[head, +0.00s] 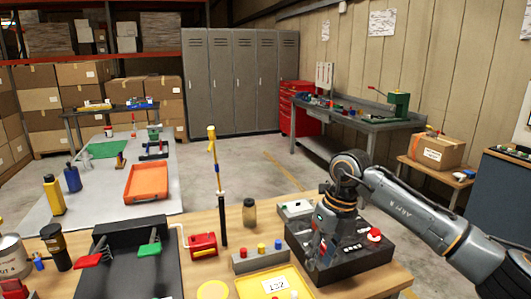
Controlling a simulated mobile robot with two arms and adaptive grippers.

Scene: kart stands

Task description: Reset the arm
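My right arm comes in from the right edge, and its gripper (318,258) points down over the near table. The gripper is at the left part of a black control box (352,268) with a red mushroom button (374,235) and small light buttons. Its fingertips are small and dark against the box, so I cannot tell whether they are open or shut, or whether they touch it. I see no object clearly held. My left gripper is not in view.
The wooden table (228,222) holds a red crank box (203,245), an upright yellow-topped rod (217,170), a jar (249,213), a grey block with coloured pegs (257,256), a yellow tray (272,284) and a black board (130,258). Open floor lies beyond.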

